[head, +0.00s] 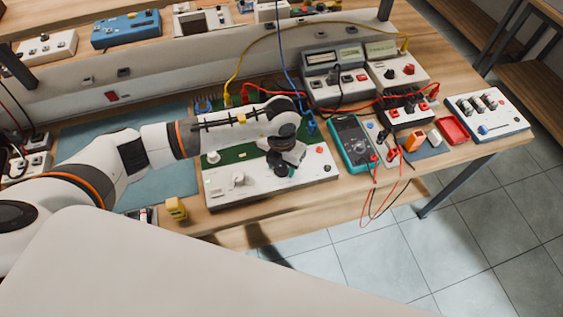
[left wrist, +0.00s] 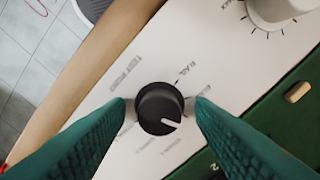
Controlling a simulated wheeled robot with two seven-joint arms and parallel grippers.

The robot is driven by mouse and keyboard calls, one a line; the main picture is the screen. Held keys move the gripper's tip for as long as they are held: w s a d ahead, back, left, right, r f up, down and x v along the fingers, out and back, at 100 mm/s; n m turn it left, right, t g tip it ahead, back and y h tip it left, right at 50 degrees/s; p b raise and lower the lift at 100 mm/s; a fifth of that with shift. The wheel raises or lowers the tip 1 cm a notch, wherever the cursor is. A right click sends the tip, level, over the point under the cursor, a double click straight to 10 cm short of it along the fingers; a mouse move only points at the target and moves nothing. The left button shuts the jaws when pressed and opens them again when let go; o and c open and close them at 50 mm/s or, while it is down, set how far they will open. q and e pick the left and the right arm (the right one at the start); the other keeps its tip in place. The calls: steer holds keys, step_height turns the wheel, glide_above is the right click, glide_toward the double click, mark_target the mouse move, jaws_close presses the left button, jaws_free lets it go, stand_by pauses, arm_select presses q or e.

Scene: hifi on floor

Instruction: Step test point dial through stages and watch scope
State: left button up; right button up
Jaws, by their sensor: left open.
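The test point dial (left wrist: 160,108) is a round black knob on a light panel lettered "TEST POINT" in the left wrist view. Its white mark points to the lower right, away from the "RAIL" label. My left gripper (left wrist: 162,106) has its green fingers on either side of the knob; I cannot tell whether they touch it. In the head view my left gripper (head: 284,168) is over the right part of the white panel (head: 222,193) and hides the dial. No lit scope trace is readable; grey instruments with small displays (head: 333,58) stand at the back right. My right gripper is not seen.
A pale knob (left wrist: 272,10) is near the dial. A teal multimeter (head: 352,140) with red and black leads lies right of the panel, leads hanging over the bench edge. A yellow block (head: 176,208) sits at the panel's left. Cables loop behind my arm.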

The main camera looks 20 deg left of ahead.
arm_select(q)
steer(key=c, duration=1)
steer(key=shift+o, duration=0.2)
steer(key=m+b, duration=0.4)
steer(key=shift+f, duration=0.15)
steer(key=m+b, duration=0.4)
steer(key=shift+r, duration=0.2)
steer(key=o, duration=1)
steer(key=shift+c, duration=0.2)
